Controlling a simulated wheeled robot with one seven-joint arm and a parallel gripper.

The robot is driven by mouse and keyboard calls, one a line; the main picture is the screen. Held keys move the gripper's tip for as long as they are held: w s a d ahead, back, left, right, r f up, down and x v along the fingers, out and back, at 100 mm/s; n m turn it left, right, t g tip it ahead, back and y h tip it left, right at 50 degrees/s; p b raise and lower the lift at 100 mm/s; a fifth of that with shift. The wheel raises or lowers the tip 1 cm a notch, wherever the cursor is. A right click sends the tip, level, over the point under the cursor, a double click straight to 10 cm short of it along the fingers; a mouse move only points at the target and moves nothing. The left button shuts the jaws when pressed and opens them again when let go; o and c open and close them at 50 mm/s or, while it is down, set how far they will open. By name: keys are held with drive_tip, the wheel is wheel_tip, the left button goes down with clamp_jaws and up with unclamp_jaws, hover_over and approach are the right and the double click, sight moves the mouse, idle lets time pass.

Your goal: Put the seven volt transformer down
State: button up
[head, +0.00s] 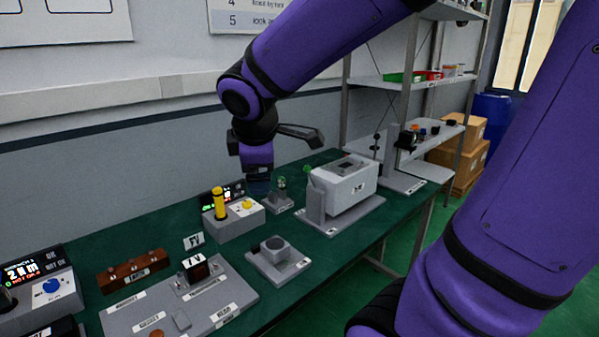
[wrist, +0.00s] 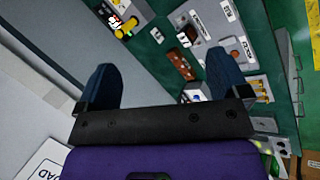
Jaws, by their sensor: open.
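A small dark block with a white label that seems to read "7 V" (head: 196,272), likely the seven volt transformer, sits on a grey labelled board (head: 232,283) on the green bench. A second white label (head: 193,241) stands just behind it. My gripper (head: 258,187) is above the bench, behind and right of that block and apart from it. In the wrist view my gripper (wrist: 161,85) has its two blue fingers wide apart with nothing between them.
Near my gripper stand a grey box with a yellow post (head: 220,203) and a grey machine (head: 343,187) on a base. A brown block (head: 133,272) and a display unit (head: 38,286) are at left. A grey fixture (head: 278,261) stands in front. A shelf rack is at right.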

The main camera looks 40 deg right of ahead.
drive_tip(key=s+a+r+m+y, duration=0.2)
drive_tip(key=s+r+m+y, duration=0.1)
drive_tip(key=s+m, duration=0.8)
drive_tip(key=shift+s+a+r, duration=0.15)
drive_tip(key=shift+s+r, duration=0.15)
drive_tip(key=shift+s, duration=1.25)
idle(0.4)
